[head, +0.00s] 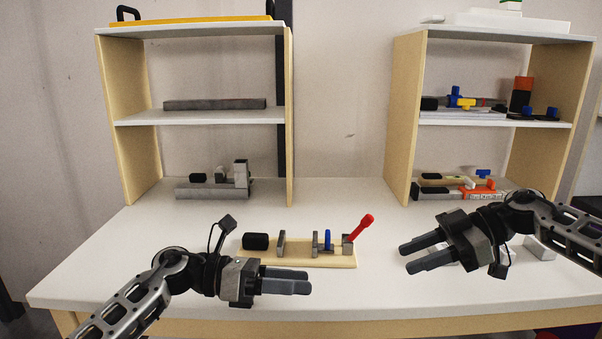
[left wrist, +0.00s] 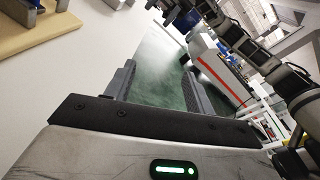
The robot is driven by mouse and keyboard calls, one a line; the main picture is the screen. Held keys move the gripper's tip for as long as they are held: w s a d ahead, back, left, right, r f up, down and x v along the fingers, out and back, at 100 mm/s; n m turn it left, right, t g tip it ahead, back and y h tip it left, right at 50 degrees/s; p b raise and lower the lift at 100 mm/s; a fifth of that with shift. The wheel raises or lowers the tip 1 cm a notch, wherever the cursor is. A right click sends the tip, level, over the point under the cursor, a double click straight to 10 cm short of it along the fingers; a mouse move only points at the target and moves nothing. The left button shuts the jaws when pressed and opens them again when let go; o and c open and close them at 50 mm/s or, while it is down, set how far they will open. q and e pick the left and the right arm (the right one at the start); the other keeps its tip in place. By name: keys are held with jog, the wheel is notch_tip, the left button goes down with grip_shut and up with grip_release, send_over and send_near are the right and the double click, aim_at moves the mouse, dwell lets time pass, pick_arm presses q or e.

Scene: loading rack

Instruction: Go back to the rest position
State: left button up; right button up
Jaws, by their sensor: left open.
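My left gripper (head: 306,281) is over the front of the white table, in front of the wooden board fixture. Its fingers are apart with nothing between them; the left wrist view also shows the open gripper (left wrist: 157,82), with green floor seen past it. My right gripper (head: 405,259) is over the table to the right of the fixture. Its fingers are apart and I see nothing between them. Both grippers appear clear of the fixture.
The wooden fixture (head: 300,258) has a black knob, grey blocks, a blue piece and a red-handled lever (head: 361,229). Shelf racks stand at the back left (head: 200,117) and back right (head: 500,120), holding parts. Small light blocks (head: 540,248) lie by my right arm. The white table (head: 110,240) is bare at left.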

jog(key=s+a+f+m+t+y, duration=0.2)
jog(key=s+a+f+t+y, duration=0.15)
jog(key=a, duration=0.55)
jog(key=s+a+f+m+t+y, duration=0.25)
jog(key=s+a+f+t, duration=0.2)
jog(key=a, duration=0.55)
pick_arm(q)
jog(key=s+a+f+m+t+y, duration=0.5)
jog(key=s+f+m, duration=0.5)
jog(key=m, duration=0.3)
jog(key=s+a+f+m+t+y, duration=0.5)
jog(key=s+a+f+m+y, duration=0.2)
jog(key=s+f+m, duration=0.4)
notch_tip(320, 180, down, 3)
jog(key=shift+a+r+m+y, duration=0.2)
jog(key=shift+m+y, duration=0.5)
jog(key=shift+m, duration=0.2)
pick_arm(e)
jog(key=s+d+f+m+t+h, duration=0.1)
jog(key=s+d+f+m+h, duration=0.4)
jog(key=s+d+f+h, duration=0.1)
jog(key=s+d+f+m+t+h, duration=0.1)
jog(key=s+d+f+m+h, duration=0.4)
jog(key=s+f+h, duration=0.4)
notch_tip(320, 180, down, 3)
jog(key=shift+s+d+r+m, duration=0.1)
jog(key=shift+s+d+m, duration=0.25)
jog(key=shift+s+d, duration=0.5)
